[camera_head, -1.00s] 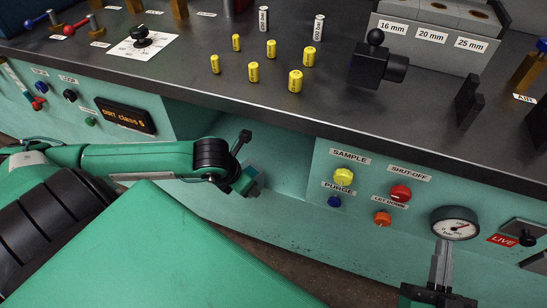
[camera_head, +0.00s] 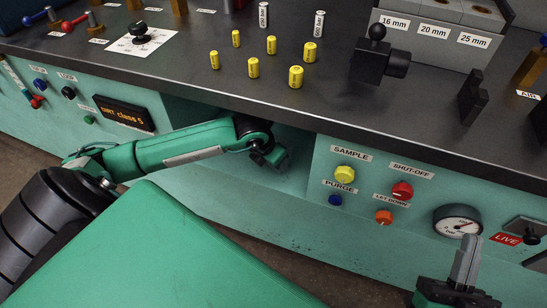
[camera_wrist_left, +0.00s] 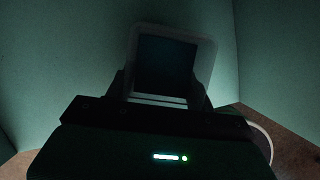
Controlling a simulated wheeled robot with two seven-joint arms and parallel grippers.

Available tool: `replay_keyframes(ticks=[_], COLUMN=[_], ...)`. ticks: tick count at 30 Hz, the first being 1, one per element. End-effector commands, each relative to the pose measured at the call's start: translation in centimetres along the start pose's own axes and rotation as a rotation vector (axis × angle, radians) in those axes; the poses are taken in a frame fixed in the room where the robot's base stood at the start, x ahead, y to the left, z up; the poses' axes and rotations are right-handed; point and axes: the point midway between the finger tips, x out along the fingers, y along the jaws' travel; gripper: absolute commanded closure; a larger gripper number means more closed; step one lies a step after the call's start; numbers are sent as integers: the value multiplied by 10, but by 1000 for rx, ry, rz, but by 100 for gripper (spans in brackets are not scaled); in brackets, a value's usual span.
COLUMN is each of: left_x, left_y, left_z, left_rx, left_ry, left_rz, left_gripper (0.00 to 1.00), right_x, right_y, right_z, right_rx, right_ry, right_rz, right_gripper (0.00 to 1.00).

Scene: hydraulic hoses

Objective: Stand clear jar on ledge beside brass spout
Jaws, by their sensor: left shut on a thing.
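My left gripper (camera_wrist_left: 163,88) is shut on a squarish jar (camera_wrist_left: 168,62) with a pale rim and dark inside, seen in the left wrist view. In the head view my left arm reaches into the recess (camera_head: 296,176) under the bench top, and its wrist hides the jar there. The ledge cannot be made out clearly in the dark recess. No brass spout can be made out in either view. My right gripper (camera_head: 466,262) is at the lower right, its fingers together and empty, in front of the panel.
The bench top edge (camera_head: 330,122) overhangs the recess. Right of it the panel carries a yellow knob (camera_head: 344,173), a red knob (camera_head: 402,191), an orange knob (camera_head: 383,217) and a gauge (camera_head: 457,221). Several yellow cylinders (camera_head: 296,77) and a black valve (camera_head: 378,62) stand above.

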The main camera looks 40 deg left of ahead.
Motion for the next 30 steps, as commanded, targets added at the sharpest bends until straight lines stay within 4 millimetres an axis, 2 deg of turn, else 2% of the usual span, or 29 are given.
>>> replay_keyframes(ticks=[18, 19, 21, 30], left_x=[4, 4, 4, 4], left_y=[0, 0, 0, 0], left_z=[-3, -3, -3, -3], left_rx=[0, 0, 0, 0], left_ry=[0, 0, 0, 0], left_rz=[1, 1, 1, 1], left_gripper=[68, 40, 26, 24], right_x=[2, 2, 2, 2], right_y=[1, 1, 1, 1], right_z=[-11, -12, -13, -12], right_rx=[-9, -10, -10, -10], right_ry=[69, 74, 77, 73], right_rz=[-6, -6, -6, -6], right_gripper=[100, 100, 100, 100])
